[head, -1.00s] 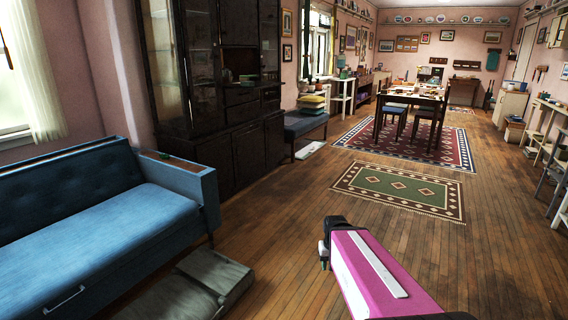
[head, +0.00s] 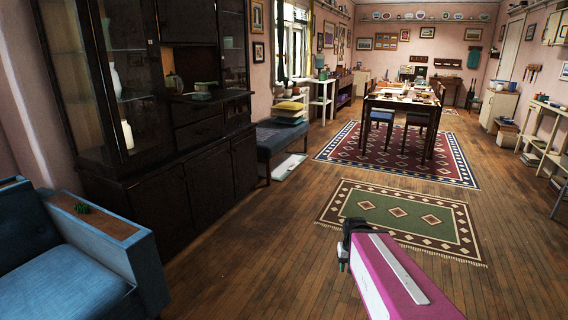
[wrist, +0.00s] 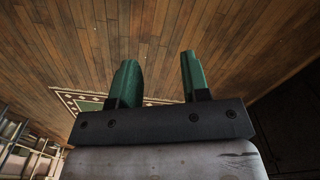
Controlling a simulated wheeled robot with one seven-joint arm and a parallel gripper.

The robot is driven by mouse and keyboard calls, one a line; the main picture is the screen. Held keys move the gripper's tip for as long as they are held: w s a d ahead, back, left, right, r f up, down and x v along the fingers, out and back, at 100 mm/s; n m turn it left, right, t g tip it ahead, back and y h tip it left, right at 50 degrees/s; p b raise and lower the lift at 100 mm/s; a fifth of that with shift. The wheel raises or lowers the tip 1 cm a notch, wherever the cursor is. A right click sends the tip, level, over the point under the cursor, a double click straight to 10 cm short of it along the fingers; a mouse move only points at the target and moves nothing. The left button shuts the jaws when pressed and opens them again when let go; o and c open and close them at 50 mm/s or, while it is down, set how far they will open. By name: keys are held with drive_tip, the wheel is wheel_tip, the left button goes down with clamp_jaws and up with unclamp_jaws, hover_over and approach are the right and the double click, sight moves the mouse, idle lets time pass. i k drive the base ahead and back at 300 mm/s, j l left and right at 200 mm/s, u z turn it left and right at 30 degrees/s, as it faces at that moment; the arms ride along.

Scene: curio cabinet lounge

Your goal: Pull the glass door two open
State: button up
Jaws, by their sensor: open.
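A tall dark wood cabinet (head: 172,155) stands at the left in the head view. It has a glass door at the left (head: 120,80) and another glass-fronted section at the right (head: 233,45), both looking closed. I cannot tell which one is glass door two. White vases show behind the left glass. My gripper (head: 344,258) is low over the wood floor, well to the right of the cabinet and apart from it. In the wrist view its two green fingers (wrist: 160,77) are spread with nothing between them.
A blue sofa (head: 60,265) sits in front of the cabinet's left end. A bench (head: 280,138) with stacked cushions is beyond the cabinet. A green rug (head: 400,212) and a table (head: 402,103) with chairs lie ahead. The floor before the cabinet is clear.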

sight(222, 70)
drive_tip(key=i+l, duration=0.1)
drive_tip(key=i, duration=1.8)
drive_tip(key=j+u, duration=0.05)
drive_tip(key=j, duration=0.05)
